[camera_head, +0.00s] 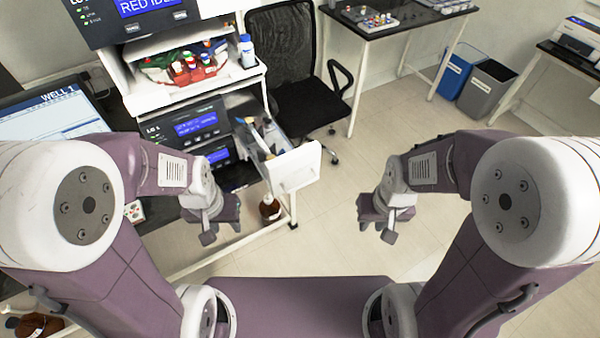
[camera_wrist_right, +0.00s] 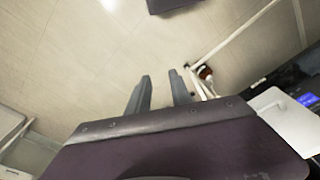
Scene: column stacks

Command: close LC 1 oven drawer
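The LC 1 unit (camera_head: 183,130) stands left of centre in the head view, with blue displays on its front. Its oven drawer (camera_head: 296,168) is pulled out to the right, with a white front panel and clear sides; small items show inside. A white panel (camera_wrist_right: 284,118) at the right of the right wrist view looks like this drawer front. My left gripper (camera_head: 222,233) is in front of the unit, left of the drawer front, and looks open and empty. My right gripper (camera_head: 376,232) is right of the drawer, apart from it. Its fingers (camera_wrist_right: 162,88) are open and empty.
A brown bottle (camera_head: 270,207) stands below the drawer beside the cart leg. A black office chair (camera_head: 297,95) is behind the drawer. A tray with colourful caps (camera_head: 190,68) sits above the unit. Blue and grey bins (camera_head: 487,88) stand at the back right. The middle floor is clear.

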